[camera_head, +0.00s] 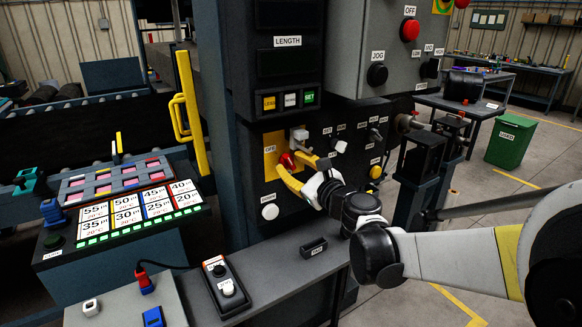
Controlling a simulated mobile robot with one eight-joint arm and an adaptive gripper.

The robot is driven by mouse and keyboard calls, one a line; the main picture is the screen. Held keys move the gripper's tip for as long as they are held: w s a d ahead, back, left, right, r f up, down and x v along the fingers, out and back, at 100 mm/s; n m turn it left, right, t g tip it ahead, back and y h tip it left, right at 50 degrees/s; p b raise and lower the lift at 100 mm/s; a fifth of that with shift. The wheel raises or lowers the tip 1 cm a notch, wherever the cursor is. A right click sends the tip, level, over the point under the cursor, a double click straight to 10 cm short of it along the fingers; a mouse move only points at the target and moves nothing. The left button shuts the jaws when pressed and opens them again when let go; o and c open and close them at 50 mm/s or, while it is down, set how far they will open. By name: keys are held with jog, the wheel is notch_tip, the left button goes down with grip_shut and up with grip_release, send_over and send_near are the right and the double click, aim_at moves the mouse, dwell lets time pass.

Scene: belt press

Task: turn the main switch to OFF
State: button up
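The main switch (287,160) shows as a red knob on a yellow plate (270,142) on the dark lower panel of the machine. A label reading OFF is on the plate's left side. My gripper (287,163) reaches in from the right with its two yellow fingers apart and the red knob between their tips. Whether the fingers touch the knob cannot be told. The fingers hide part of the knob, so its exact angle is unclear. A grey block (299,134) sits just above the knob at the plate's upper right.
A white button (270,211) is at the lower left of the panel, and a yellow knob (376,172) is to the right. Several small switches lie between. A grey ledge (285,262) with a black control box (226,288) runs below. A yellow handle (180,118) stands left.

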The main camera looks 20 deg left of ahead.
jog(key=shift+w+a, duration=0.1)
grip_shut()
jog(key=shift+r, duration=0.1)
jog(key=n, duration=0.3)
jog(key=shift+n, duration=0.4)
